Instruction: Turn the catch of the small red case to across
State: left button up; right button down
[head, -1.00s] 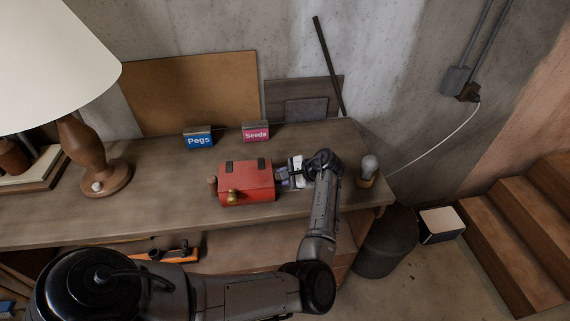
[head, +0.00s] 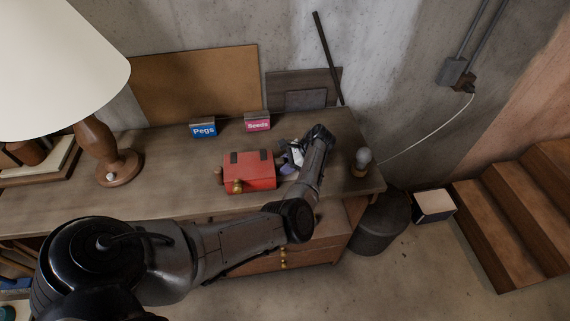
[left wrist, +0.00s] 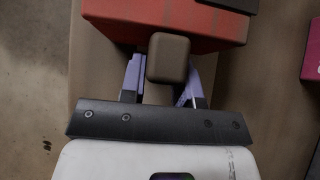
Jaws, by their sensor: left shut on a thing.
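The small red case (head: 249,171) stands on the bench with two dark straps or hinges on its lid. A brass catch (head: 237,186) shows on its front face; I cannot tell its exact angle. A brownish knob (head: 217,174) sticks out at its left end. My left gripper (head: 287,163) is at the case's right end. In the left wrist view its purple fingers (left wrist: 164,82) stand on either side of a rounded grey-brown block (left wrist: 168,58) next to the red case (left wrist: 190,25), shut on it. My right gripper is not in view.
A blue Pegs box (head: 203,128) and a pink Seeds box (head: 257,122) stand behind the case. A lamp (head: 97,150) is at left and a bulb (head: 363,159) on a small base near the bench's right end.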

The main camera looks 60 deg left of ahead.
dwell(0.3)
pick_arm(q)
jog(key=o, duration=0.9)
jog(key=shift+w+d+r+b, duration=0.15)
jog(key=shift+w+r+b, duration=0.2)
jog(key=shift+w, duration=0.1)
jog(key=shift+b+v, duration=1.45)
jog(key=shift+v, duration=4.85)
